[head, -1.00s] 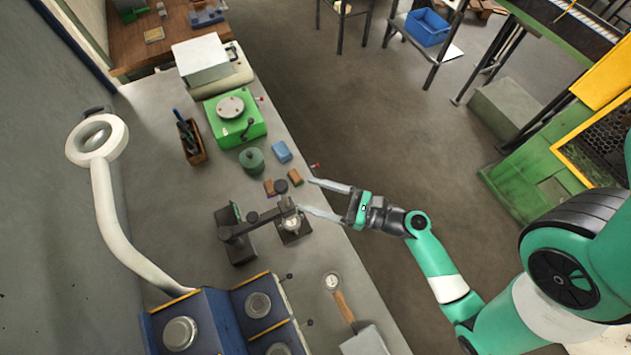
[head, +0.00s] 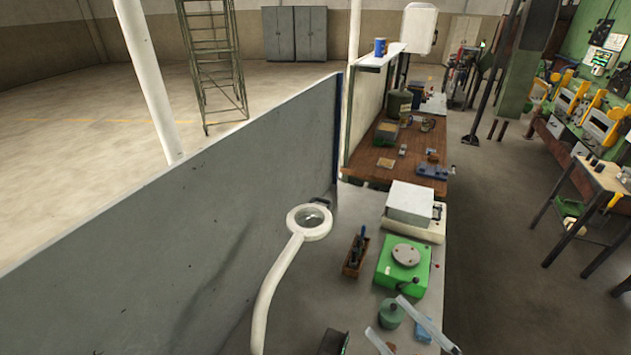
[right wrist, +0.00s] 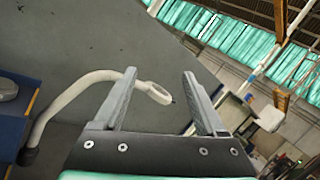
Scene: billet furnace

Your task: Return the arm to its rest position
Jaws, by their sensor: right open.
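My right gripper (head: 402,327) shows at the bottom edge of the head view, with only its two long grey fingers in sight. The fingers are spread apart with nothing between them. They reach over the bench near a green round pot (head: 391,312) and a blue block (head: 424,328). In the right wrist view the same gripper (right wrist: 158,82) is open and empty, with a grey wall and the white lamp (right wrist: 150,90) beyond it. The rest of the right arm is outside the head view. My left gripper is not in view.
A white ring lamp (head: 309,221) rises from the bench on a curved arm. A green device (head: 403,265), a wooden holder (head: 356,256) and a white box (head: 410,203) stand on the bench. A grey partition (head: 170,245) runs along the left. Open floor (head: 495,230) lies to the right.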

